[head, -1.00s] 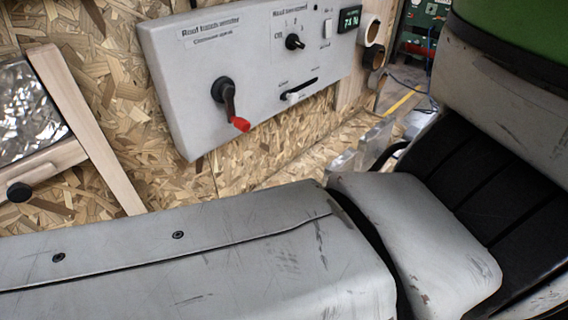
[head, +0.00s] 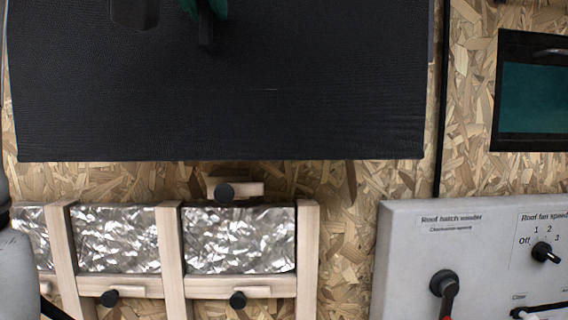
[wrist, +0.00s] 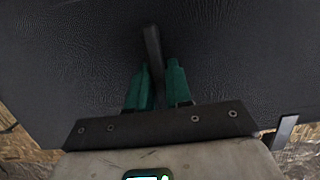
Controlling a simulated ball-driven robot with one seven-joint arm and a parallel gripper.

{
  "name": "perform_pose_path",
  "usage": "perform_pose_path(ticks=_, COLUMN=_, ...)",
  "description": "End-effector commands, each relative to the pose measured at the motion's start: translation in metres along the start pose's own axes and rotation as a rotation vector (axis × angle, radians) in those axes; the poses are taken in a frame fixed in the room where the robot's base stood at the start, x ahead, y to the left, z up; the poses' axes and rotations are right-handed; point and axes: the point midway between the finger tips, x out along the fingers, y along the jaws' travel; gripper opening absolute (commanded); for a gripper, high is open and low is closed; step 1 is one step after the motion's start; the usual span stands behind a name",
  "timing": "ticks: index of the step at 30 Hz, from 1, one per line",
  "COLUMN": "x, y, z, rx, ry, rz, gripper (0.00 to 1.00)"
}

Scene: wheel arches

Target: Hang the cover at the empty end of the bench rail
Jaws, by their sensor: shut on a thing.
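The cover is a large black textured panel (head: 300,90) across the top of the head view, with its lower edge level. It also fills most of the wrist view (wrist: 235,60). My gripper (wrist: 157,75) has two green fingers shut on a dark upright tab (wrist: 152,45) on the panel's face. In the head view one green fingertip (head: 205,8) shows at the top edge, just above the tab (head: 206,35). The panel is held up in front of the chipboard wall. I cannot pick out the bench rail or its empty end; the panel may hide it.
Below the panel is a wooden frame (head: 307,250) with foil-faced insulation (head: 240,240) and black knobs (head: 238,300). A grey control box (head: 405,250) with a crank (head: 445,285) is at lower right. A dark-framed window (head: 540,100) is at upper right. Bare chipboard (head: 345,215) lies between.

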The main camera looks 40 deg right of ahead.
Motion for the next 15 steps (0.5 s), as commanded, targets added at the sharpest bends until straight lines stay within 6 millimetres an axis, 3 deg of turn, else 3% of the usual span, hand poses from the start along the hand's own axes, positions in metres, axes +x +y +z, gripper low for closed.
perform_pose_path(ticks=15, x=-0.045, y=0.000, z=0.009, rx=0.001, ry=0.003, rz=-0.001, gripper=0.00)
